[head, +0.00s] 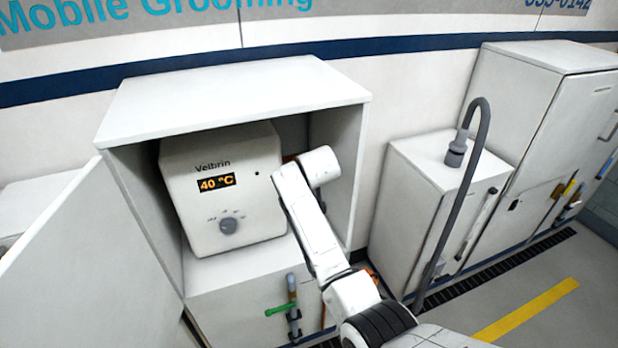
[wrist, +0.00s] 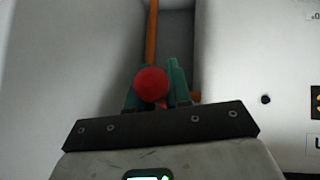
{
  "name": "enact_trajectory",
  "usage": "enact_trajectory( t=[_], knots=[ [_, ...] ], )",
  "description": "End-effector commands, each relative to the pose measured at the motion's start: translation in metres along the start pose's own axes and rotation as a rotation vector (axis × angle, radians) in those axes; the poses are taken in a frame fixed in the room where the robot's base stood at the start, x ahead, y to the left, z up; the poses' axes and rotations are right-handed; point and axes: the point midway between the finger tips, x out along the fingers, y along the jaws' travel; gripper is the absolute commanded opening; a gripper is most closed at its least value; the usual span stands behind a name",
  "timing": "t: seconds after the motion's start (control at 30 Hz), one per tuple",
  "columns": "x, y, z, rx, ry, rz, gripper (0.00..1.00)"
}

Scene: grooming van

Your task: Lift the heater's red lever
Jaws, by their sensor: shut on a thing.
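The heater (head: 220,190) is a white box marked "Velbrin", with an orange display reading 40 °C and a grey knob. It stands inside an open white cabinet (head: 235,95). In the wrist view, the heater's white side (wrist: 265,50) is at the right. The red lever's round knob (wrist: 151,84) shows between the teal fingers of my gripper (wrist: 154,88), which is shut on it. In the head view, my arm reaches into the cabinet beside the heater's right side; the lever and the fingertips are hidden there.
An orange pipe (wrist: 151,35) runs behind the knob. The cabinet door (head: 60,265) stands open at the left. A green-handled valve (head: 280,310) is on the cabinet's lower front. A white cabinet with a grey hose (head: 462,190) stands at the right.

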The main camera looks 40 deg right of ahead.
Motion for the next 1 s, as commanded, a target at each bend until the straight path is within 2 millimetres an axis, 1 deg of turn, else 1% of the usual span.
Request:
enact_trajectory(
  t=[0.03, 0.23, 0.57, 0.67, 0.77, 1.0],
  knots=[
    [0.000, 0.000, 0.000, 0.000, -0.001, 0.000, 0.21],
    [0.000, 0.000, 0.000, 0.000, 0.000, 0.000, 0.40],
    [-0.003, 0.000, 0.000, 0.000, 0.002, 0.000, 0.40],
    [-0.009, -0.001, 0.000, 0.000, 0.002, 0.000, 0.40],
    [-0.021, -0.001, 0.000, 0.000, 0.003, 0.000, 0.40],
    [-0.061, -0.001, 0.000, 0.000, 0.004, -0.001, 0.40]
  ],
)
